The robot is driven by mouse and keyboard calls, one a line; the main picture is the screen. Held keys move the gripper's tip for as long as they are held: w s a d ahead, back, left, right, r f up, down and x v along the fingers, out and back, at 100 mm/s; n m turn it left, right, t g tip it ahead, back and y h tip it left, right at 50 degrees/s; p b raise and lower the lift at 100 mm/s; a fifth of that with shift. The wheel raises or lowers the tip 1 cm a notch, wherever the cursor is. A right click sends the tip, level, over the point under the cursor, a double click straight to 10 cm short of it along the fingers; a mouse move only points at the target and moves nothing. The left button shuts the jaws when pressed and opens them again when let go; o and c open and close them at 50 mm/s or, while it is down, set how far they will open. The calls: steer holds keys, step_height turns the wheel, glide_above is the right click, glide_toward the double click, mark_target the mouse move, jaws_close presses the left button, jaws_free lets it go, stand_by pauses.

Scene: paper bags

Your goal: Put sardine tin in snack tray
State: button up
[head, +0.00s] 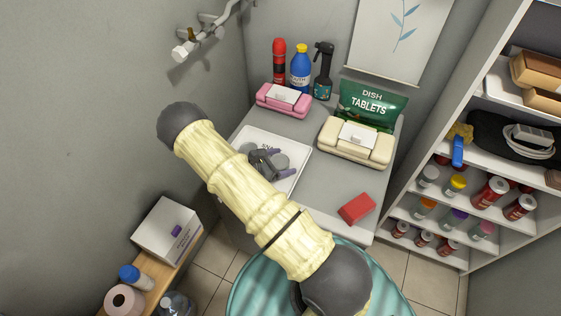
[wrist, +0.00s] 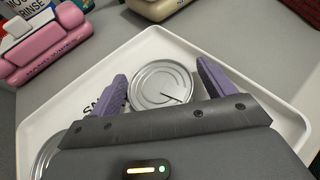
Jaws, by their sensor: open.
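The white snack tray (head: 298,150) lies on the grey surface, with dark lettering partly hidden by my gripper. In the wrist view, the tray (wrist: 60,97) holds a round silver tin (wrist: 162,84) lying flat. My gripper (wrist: 163,82) is open above the tray, its purple fingers on either side of this tin; contact cannot be told. A second round tin (wrist: 46,155) is partly hidden at lower left. In the head view my gripper (head: 266,162) is over the tray. A red block-shaped item (head: 356,208), possibly the sardine tin, lies outside the tray, front right; no label is readable.
A pink wipes pack (head: 283,99) and several bottles (head: 301,68) stand behind the tray. A cream pack (head: 355,139) and green dish tablets bag (head: 372,104) are to its right. Shelves (head: 440,205) stand far right. Bare surface lies around the red item.

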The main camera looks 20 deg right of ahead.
steer(key=shift+r, duration=0.1)
steer(key=shift+a+r, duration=0.1)
steer(key=b+v, duration=0.2)
steer(key=v, duration=0.9)
steer(key=shift+a+r+b, duration=0.1)
steer(key=shift+a+b, duration=0.25)
steer(key=s+r+m+t+y, duration=0.1)
steer(key=s+r+m+y, duration=1.2)
steer(key=s+r+m, duration=0.2)
step_height(320, 180, up, 3)
steer(key=m, duration=0.4)
steer(key=shift+a, duration=0.15)
